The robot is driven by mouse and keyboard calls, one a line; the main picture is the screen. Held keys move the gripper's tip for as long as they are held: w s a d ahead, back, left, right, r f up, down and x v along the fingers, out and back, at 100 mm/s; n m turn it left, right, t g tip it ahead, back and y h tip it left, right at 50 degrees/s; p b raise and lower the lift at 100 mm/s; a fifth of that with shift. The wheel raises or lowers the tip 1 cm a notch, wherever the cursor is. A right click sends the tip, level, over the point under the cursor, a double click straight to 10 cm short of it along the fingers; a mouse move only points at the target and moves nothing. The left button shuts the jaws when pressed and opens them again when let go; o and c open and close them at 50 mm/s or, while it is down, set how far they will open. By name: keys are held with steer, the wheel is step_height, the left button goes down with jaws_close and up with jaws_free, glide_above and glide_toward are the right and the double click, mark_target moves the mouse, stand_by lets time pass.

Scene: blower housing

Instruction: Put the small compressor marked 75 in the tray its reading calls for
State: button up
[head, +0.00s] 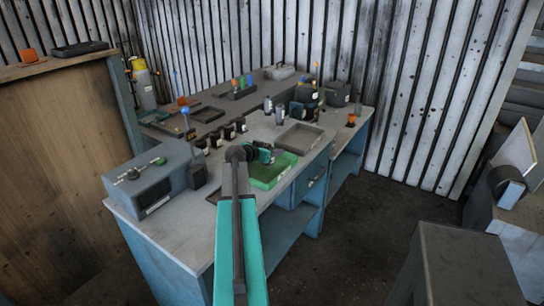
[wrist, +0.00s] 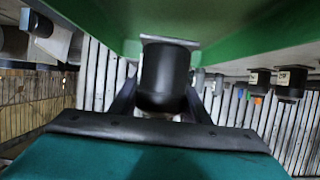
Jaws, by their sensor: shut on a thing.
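My gripper (head: 262,153) is at the green tray (head: 271,179) on the near part of the bench. In the wrist view my gripper (wrist: 162,104) is shut on a small black cylindrical compressor (wrist: 165,72) with a pale flat end. That view looks upside down, and the compressor's pale end is close to the green tray (wrist: 245,38); I cannot tell whether they touch. No 75 marking shows on the compressor from here. An empty grey tray (head: 300,137) lies just beyond the green one.
Several small dark labelled units (head: 228,132) stand in a row left of the trays. A blue-grey box (head: 150,188) is at the near left of the bench. Bottles (head: 280,110) and dark canisters (head: 338,95) stand at the back. A grey stool (head: 460,262) is at right.

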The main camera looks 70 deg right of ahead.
steer(key=shift+f+p, duration=0.35)
steer(key=shift+f, duration=1.1)
steer(key=shift+f, duration=0.15)
steer(key=o, duration=1.5)
steer(key=shift+a, duration=0.1)
steer(key=shift+b+v, duration=1.65)
steer(key=shift+v, duration=4.35)
